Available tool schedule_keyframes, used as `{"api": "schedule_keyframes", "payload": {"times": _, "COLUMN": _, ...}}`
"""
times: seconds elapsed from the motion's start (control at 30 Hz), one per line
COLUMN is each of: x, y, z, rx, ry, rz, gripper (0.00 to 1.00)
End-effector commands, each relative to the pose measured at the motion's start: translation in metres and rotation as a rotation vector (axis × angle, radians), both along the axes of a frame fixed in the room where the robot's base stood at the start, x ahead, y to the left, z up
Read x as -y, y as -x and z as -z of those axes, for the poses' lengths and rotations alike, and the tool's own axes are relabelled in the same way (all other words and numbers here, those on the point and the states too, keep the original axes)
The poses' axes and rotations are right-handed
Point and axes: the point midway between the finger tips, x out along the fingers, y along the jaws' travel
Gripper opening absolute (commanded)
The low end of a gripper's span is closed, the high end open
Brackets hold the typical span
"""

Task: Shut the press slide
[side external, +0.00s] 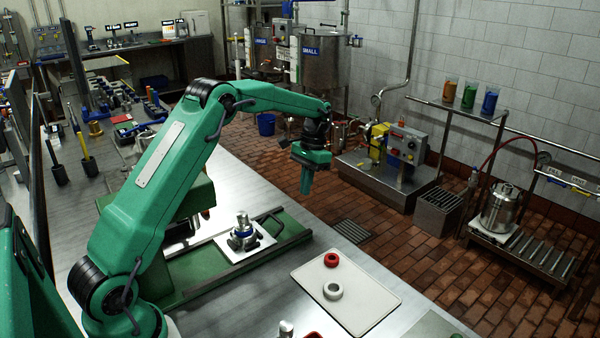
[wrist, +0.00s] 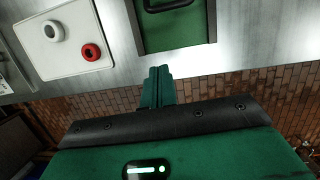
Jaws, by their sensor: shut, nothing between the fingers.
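The press (side external: 192,202) is a green housing on a long green base (side external: 185,275), partly hidden behind my arm. The press slide (side external: 232,256) is a pale plate on the base's rails, out in front of the housing, with a metal valve part (side external: 243,232) standing on it. A dark bar handle (side external: 268,217) reaches from the slide towards the base's outer end. In the wrist view the base's end (wrist: 180,35) and part of the handle (wrist: 168,8) show at the top. My gripper (side external: 305,192) is shut and empty, raised beyond that outer end; its closed fingers also show in the wrist view (wrist: 158,72).
A white mat (side external: 362,300) with a red ring (side external: 331,260) and a white ring (side external: 333,291) lies on the bench to the right of the base. Tools and cups stand at the left. The brick floor lies past the bench edge.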

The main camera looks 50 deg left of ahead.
Motion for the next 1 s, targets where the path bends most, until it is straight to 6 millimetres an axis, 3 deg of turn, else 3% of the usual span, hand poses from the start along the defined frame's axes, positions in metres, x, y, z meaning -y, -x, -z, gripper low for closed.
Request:
{"api": "schedule_keyframes", "payload": {"times": 0.53, "x": 0.000, "y": 0.021, "z": 0.079, "rx": -0.002, "ry": 0.003, "rz": -0.001, "gripper": 0.00}}
{"api": "schedule_keyframes", "payload": {"times": 1.0, "x": 0.000, "y": 0.055, "z": 0.070, "rx": 0.004, "ry": 0.005, "rz": -0.003, "gripper": 0.00}}
